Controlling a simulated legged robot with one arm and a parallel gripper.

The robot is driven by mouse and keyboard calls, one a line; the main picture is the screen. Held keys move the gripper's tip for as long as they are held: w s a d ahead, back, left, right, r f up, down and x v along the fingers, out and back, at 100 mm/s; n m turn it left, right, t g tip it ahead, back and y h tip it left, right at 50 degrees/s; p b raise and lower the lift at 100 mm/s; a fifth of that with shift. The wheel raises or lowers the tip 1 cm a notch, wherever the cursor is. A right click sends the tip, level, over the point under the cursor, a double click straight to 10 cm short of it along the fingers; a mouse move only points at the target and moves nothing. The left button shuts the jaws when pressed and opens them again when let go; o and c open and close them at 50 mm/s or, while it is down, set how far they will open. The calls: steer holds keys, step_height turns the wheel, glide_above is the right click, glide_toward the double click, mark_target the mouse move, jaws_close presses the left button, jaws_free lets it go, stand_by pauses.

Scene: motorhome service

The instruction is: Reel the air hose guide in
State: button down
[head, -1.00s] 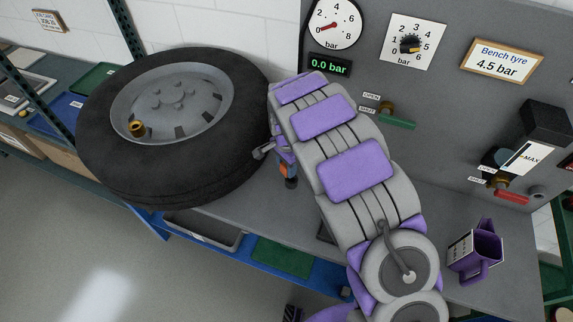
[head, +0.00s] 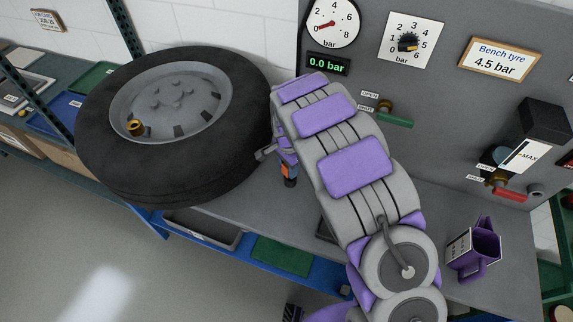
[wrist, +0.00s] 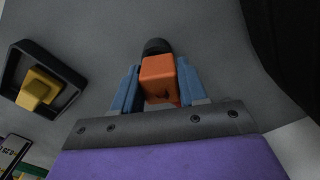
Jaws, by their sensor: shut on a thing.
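My gripper (wrist: 158,82) is shut on an orange block (wrist: 160,80), with its blue fingers on either side. A dark rounded piece (wrist: 156,46) shows just beyond the block; I cannot tell for certain that this is the air hose guide. In the head view the orange block (head: 289,170) is small, beside my arm and just right of the tyre, above the bench. My arm hides most of my gripper and whatever lies behind it. No hose run can be clearly made out.
A large tyre (head: 105,160) lies on the bench (head: 262,205) at left. A purple jug (head: 474,250) stands at right. The panel (head: 440,120) carries a gauge (head: 333,22), a green-handled valve (head: 394,119) and a red-handled valve (head: 510,194). A yellow block (wrist: 38,90) sits in a dark tray (wrist: 14,70).

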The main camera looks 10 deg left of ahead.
steer(key=shift+d+f, duration=0.15)
steer(key=shift+f, duration=0.15)
steer(key=shift+r, duration=0.15)
steer(key=shift+a+r+p, duration=0.25)
steer(key=shift+r+p, duration=0.05)
steer(key=shift+r, duration=0.25)
steer(key=shift+d+r, duration=0.1)
steer(key=shift+d+p, duration=0.3)
stand_by(0.8)
steer(key=shift+f, duration=1.1)
steer(key=shift+f, duration=0.35)
steer(key=shift+f, duration=0.25)
steer(key=c, duration=0.5)
jaws_free()
